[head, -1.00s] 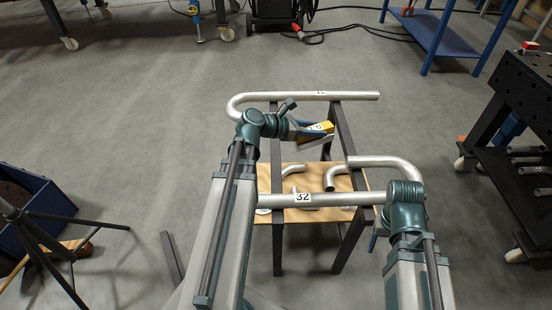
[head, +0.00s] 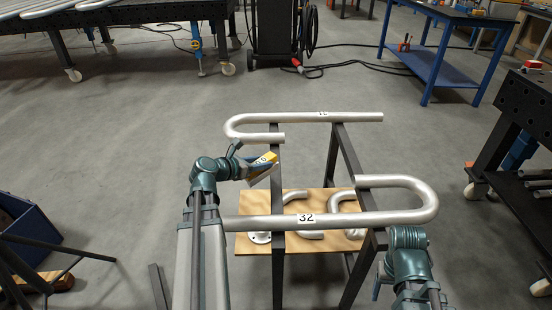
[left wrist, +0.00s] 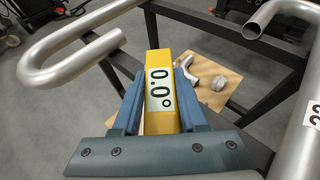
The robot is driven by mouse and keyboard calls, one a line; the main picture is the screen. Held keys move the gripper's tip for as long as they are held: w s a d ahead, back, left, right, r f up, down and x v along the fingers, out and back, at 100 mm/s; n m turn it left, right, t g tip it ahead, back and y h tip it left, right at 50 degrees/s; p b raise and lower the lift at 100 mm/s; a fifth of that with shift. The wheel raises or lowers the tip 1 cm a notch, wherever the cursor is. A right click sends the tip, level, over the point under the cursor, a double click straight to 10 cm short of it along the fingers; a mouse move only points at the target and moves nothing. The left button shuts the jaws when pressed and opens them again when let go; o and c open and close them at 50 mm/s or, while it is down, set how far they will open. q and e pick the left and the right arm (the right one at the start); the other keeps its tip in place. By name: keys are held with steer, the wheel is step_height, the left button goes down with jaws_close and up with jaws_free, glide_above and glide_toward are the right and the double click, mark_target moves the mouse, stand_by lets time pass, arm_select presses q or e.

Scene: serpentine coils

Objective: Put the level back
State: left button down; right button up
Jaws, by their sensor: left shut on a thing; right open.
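The level is a yellow bar with a white face reading 0.0°. It shows in the head view (head: 261,164) and upright in the middle of the left wrist view (left wrist: 160,92). My left gripper (head: 252,166) is shut on it, with blue-grey jaws (left wrist: 157,105) on both sides. The level is held in the air near the left rail of the dark stand (head: 345,160), between two bent pipes. My right gripper (head: 378,284) is at the lower right, beside the stand's near right corner. Its fingers are mostly hidden behind my arm.
A far bent pipe (head: 350,117) and a near one labelled 32 (head: 370,220) lie across the stand. Below is a wooden board (head: 330,205) with loose pipe bends. A blue table (head: 440,65) stands behind, and a dark perforated table (head: 530,110) at right.

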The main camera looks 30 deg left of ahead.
arm_select(q)
steer(key=w, duration=0.4)
steer(key=w+a, duration=0.1)
steer(key=w, duration=0.3)
steer(key=w+f+b, duration=0.1)
steer(key=w, duration=0.3)
steer(key=shift+w+a+f, duration=0.1)
steer(key=shift+w+a, duration=0.05)
steer(key=shift+w, duration=0.05)
steer(key=shift+f, duration=0.1)
step_height(320, 180, down, 3)
steer(key=b, duration=0.3)
steer(key=shift+f, duration=0.15)
steer(key=shift+b, duration=0.3)
steer(key=shift+f, duration=0.2)
steer(key=shift+c, duration=2.2)
jaws_free()
steer(key=shift+r, duration=0.1)
